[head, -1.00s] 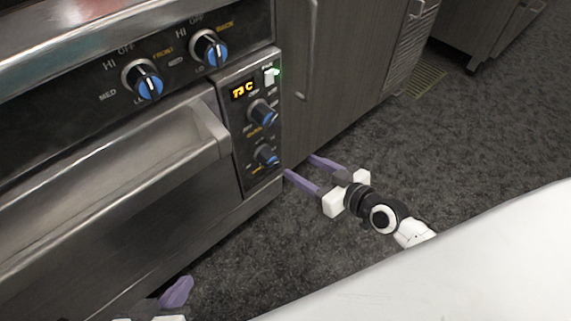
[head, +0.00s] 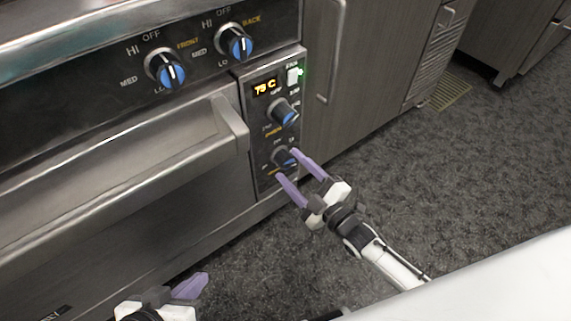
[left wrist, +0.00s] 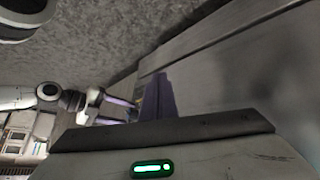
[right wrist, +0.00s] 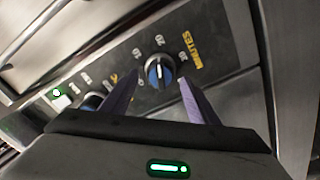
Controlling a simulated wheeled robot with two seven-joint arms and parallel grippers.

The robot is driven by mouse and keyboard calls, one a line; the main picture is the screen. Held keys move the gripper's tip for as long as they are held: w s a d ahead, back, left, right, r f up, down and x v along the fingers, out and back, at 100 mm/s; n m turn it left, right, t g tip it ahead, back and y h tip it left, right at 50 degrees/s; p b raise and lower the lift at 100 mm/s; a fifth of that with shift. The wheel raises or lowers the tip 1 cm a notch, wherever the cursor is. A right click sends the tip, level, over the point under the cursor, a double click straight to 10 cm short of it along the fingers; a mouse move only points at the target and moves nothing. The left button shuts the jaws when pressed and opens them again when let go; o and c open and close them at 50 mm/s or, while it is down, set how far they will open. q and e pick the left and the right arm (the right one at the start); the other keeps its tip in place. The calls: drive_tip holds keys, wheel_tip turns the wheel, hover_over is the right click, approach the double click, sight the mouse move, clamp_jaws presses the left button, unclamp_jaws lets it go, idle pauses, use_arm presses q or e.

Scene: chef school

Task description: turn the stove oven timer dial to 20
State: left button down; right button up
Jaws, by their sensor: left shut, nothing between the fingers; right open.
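The timer dial (head: 284,157) is the lower black and blue knob on the oven's control panel. In the right wrist view the timer dial (right wrist: 159,71) has a white pointer line, printed numbers around it and the word MINUTES at its right. I cannot read its exact setting. My right gripper (head: 285,165) is open in front of it, with purple fingers on either side of the knob; in the right wrist view the fingertips (right wrist: 158,77) flank it. Contact cannot be told. My left gripper (head: 195,285) is shut and empty, low in front of the oven; its fingers (left wrist: 157,97) show together.
Above the timer are another knob (head: 284,113), an orange temperature display (head: 265,87) and a green-lit switch (head: 293,76). Two burner knobs sit at upper left. The oven handle (head: 230,128) sticks out left of the panel. Open floor (head: 440,170) lies to the right.

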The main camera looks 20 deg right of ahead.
sight(289, 166)
drive_tip(key=shift+b+x, duration=0.35)
drive_tip(key=shift+x, duration=1.3)
use_arm(q)
drive_tip(key=shift+w+d+r, duration=0.1)
drive_tip(key=shift+d+r, duration=0.05)
drive_tip(key=shift+d, duration=0.15)
use_arm(e)
drive_tip(key=shift+c, duration=0.2)
drive_tip(key=c, duration=1)
drive_tip(key=shift+r+m, duration=0.1)
drive_tip(key=shift+m, duration=0.4)
drive_tip(key=shift+p, duration=0.3)
use_arm(q)
drive_tip(key=shift+a+f, duration=0.2)
drive_tip(key=shift+f, duration=0.05)
use_arm(e)
drive_tip(key=shift+m, duration=0.3)
drive_tip(key=o, duration=1)
drive_tip(key=shift+o, duration=0.2)
